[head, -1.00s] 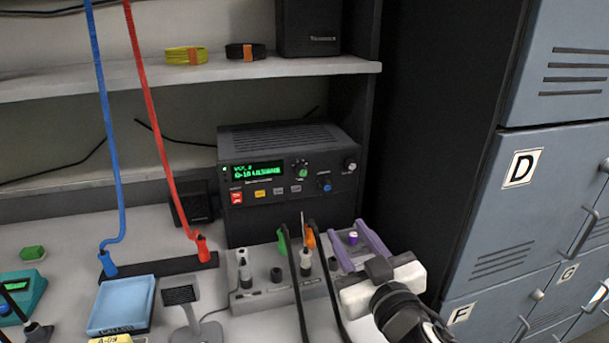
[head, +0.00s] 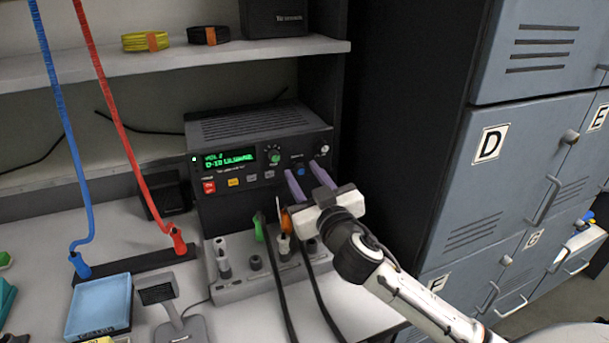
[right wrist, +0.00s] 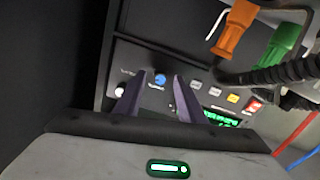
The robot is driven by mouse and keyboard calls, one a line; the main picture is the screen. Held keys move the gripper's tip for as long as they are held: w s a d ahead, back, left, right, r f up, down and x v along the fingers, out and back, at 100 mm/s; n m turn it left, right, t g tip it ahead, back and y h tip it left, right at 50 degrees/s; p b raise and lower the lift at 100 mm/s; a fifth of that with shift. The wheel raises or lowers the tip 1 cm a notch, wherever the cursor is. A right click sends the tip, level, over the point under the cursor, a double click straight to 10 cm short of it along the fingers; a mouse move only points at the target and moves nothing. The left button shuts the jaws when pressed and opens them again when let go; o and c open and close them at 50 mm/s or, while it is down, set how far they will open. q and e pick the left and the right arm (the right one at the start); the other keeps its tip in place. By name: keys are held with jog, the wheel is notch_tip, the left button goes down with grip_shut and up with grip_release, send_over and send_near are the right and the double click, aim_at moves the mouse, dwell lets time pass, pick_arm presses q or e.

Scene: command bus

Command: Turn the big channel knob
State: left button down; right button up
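The black radio (head: 262,150) stands on the bench below the shelf, with a lit green display. Its front has a blue knob (head: 301,171), a green knob (head: 274,157) and a small silver knob (head: 323,150). The labels are too small to tell which one is the channel knob. My right gripper (head: 303,171) is open and empty, its purple fingers pointing at the blue knob. In the right wrist view the blue knob (right wrist: 160,79) lies between the fingertips; contact cannot be told. The green knob is hidden there. My left gripper is not in view.
Below the radio, a grey connector panel (head: 235,288) holds plugs with a green and an orange sleeve (head: 286,221), and black cables rise close to my right gripper. A dark cabinet side and blue-grey lockers (head: 515,145) stand to the right. A shelf (head: 150,62) runs above.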

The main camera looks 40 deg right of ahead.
grip_shut()
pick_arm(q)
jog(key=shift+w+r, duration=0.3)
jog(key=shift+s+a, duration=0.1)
pick_arm(e)
jog(key=shift+n, duration=0.3)
jog(key=shift+n+p, duration=0.3)
jog(key=shift+n, duration=0.2)
jog(key=shift+n+p, duration=0.45)
jog(key=shift+n, duration=0.75)
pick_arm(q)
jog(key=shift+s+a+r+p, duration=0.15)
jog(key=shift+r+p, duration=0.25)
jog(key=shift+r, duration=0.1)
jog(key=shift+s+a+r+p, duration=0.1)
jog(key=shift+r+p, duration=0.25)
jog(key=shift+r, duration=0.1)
pick_arm(e)
jog(key=shift+f+n, duration=0.1)
jog(key=shift+n, duration=2.4)
jog(key=shift+a, duration=0.1)
